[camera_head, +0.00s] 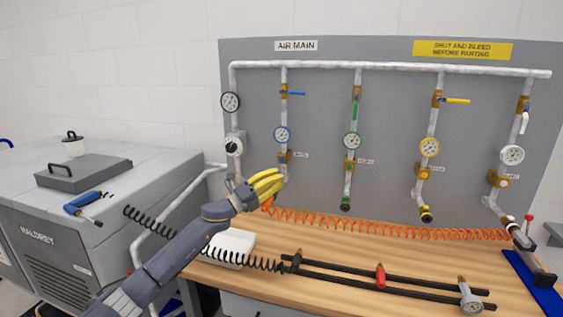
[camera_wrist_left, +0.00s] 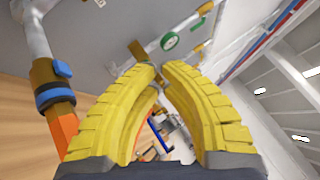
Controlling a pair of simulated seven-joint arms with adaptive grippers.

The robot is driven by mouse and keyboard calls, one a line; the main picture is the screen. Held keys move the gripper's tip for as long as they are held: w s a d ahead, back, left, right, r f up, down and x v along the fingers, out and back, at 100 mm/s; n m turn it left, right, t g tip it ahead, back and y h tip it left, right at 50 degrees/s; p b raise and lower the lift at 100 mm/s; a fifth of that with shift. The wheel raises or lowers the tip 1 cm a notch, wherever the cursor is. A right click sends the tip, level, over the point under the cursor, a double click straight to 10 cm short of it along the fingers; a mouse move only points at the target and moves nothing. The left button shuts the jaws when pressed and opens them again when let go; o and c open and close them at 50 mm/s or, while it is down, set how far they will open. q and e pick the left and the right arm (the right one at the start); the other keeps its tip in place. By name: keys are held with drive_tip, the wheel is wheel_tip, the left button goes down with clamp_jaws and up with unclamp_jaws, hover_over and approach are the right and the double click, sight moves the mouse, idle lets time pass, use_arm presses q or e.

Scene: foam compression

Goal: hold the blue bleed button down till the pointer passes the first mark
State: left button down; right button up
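The blue-rimmed gauge (camera_head: 282,134) hangs on the second pipe drop from the left; its pointer and marks are too small to read. Below it is a brass bleed fitting (camera_head: 284,155). The blue button (camera_wrist_left: 62,68) shows in the left wrist view, standing out from the fitting, left of the fingers and apart from them. My left gripper (camera_head: 281,175), with ribbed yellow fingers, is just below and left of the fitting in the head view. Its fingertips (camera_wrist_left: 160,66) are drawn together with a narrow gap and nothing held. My right gripper is out of view.
An orange coiled hose (camera_head: 380,228) runs along the bench's back. Neighbouring drops carry a green gauge (camera_head: 352,140) and a yellow gauge (camera_head: 430,147). A white box (camera_head: 232,246) and black rails (camera_head: 380,279) lie on the wooden bench (camera_head: 335,258). A grey compressor (camera_head: 110,215) stands left.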

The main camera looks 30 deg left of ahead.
sight(282, 160)
use_arm(q)
drive_tip(key=shift+w+a+r+n+t+y, duration=0.2)
drive_tip(key=shift+w+a+n+t+y, duration=0.35)
drive_tip(key=shift+w+n+y, duration=0.4)
drive_tip(key=shift+w+a+r+n+t+y, duration=0.15)
drive_tip(key=shift+w+a+n+t+y, duration=0.45)
drive_tip(key=shift+n, duration=0.55)
drive_tip(key=w+a, duration=0.1)
drive_tip(key=w, duration=0.7)
drive_tip(key=shift+w+a, duration=0.2)
drive_tip(key=shift+w, duration=0.05)
drive_tip(key=shift+w, duration=0.25)
